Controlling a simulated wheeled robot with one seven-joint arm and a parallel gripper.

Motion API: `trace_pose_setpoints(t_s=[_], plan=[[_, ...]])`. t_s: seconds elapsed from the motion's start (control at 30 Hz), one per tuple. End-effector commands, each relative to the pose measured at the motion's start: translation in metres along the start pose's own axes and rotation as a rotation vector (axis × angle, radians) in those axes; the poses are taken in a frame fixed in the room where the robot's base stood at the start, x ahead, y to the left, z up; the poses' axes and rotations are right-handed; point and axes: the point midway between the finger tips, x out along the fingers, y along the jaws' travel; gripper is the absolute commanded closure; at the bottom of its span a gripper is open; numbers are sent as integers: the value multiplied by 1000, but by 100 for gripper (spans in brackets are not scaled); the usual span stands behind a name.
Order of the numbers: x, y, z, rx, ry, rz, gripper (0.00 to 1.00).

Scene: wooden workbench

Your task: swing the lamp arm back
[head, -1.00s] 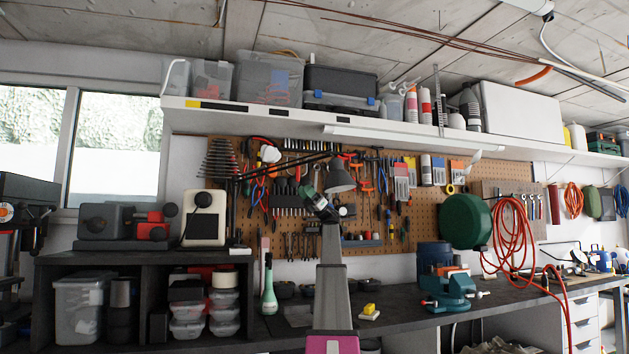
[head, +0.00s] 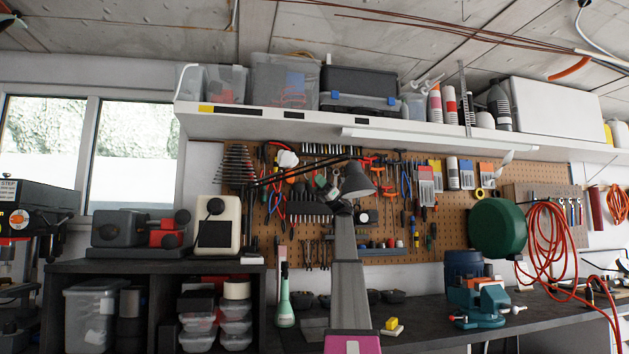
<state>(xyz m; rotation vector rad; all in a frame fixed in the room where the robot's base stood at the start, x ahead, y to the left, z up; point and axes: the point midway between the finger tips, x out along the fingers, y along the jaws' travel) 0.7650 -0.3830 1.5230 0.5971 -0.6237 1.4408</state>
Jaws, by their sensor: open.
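The black desk lamp has a thin two-rod arm (head: 290,172) that reaches from the left across the pegboard. Its dark grey bell-shaped shade (head: 356,183) hangs at the right end, opening downward. My arm rises in the middle of the head view, and my gripper (head: 324,187) is at its top, just left of the shade and below the lamp arm. The gripper is open, with nothing seen between the fingers. It is small against the crowded tools, so I cannot tell whether it touches the lamp. The lamp's base is not clearly visible.
The pegboard (head: 432,239) of tools is behind the lamp. A white shelf (head: 270,124) with boxes runs above. A white-and-black device (head: 218,226) and a grey machine (head: 118,228) stand left. A teal vise (head: 478,303) and a green round case (head: 497,228) are right.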

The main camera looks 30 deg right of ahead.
Motion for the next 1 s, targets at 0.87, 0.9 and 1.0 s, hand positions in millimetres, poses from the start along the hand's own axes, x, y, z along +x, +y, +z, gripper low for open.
trace_pose_setpoints(t_s=[0.87,0.9,1.0], plan=[[16,2,-2,-5,0,-5,100],[17,4,-4,-9,0,-9,100],[23,10,-12,-28,1,-28,100]])
